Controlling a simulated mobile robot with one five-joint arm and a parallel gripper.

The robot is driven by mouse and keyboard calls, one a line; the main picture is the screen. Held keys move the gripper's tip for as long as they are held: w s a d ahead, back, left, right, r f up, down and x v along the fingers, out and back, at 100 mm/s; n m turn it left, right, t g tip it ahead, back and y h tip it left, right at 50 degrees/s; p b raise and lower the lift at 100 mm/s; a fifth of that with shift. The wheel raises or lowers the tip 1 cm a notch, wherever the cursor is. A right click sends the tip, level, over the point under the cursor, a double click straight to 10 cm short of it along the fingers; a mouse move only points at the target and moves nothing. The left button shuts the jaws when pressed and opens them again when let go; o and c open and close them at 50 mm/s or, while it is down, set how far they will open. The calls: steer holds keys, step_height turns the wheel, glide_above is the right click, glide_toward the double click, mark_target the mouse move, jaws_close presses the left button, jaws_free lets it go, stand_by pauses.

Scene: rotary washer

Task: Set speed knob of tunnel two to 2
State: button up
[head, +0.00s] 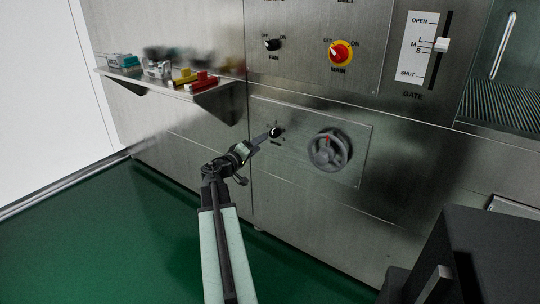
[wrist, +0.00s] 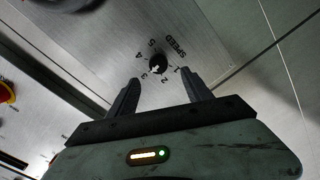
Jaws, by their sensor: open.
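A small black speed knob (head: 276,132) sits on the lower steel panel, left of a grey handwheel. In the wrist view, the knob (wrist: 157,64) is ringed by the numbers 1 to 5 beside the word SPEED. A pale mark shows on its lower side, towards 2 and 3; I cannot tell the exact number. My gripper (head: 263,139) is close to the knob in the head view. In the wrist view, my gripper (wrist: 161,75) is open and empty, its fingertips just short of the knob, one on either side. No tunnel label is readable.
The grey handwheel (head: 330,150) with a red mark is right of the knob. Above are the fan switch (head: 272,45), the red and yellow main switch (head: 340,53) and the gate slider (head: 442,45). A shelf (head: 218,92) with coloured items juts out at upper left.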

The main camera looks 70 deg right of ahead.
mark_target(273, 135)
steer(key=x, duration=0.8)
steer(key=shift+s+r, duration=0.1)
jaws_close()
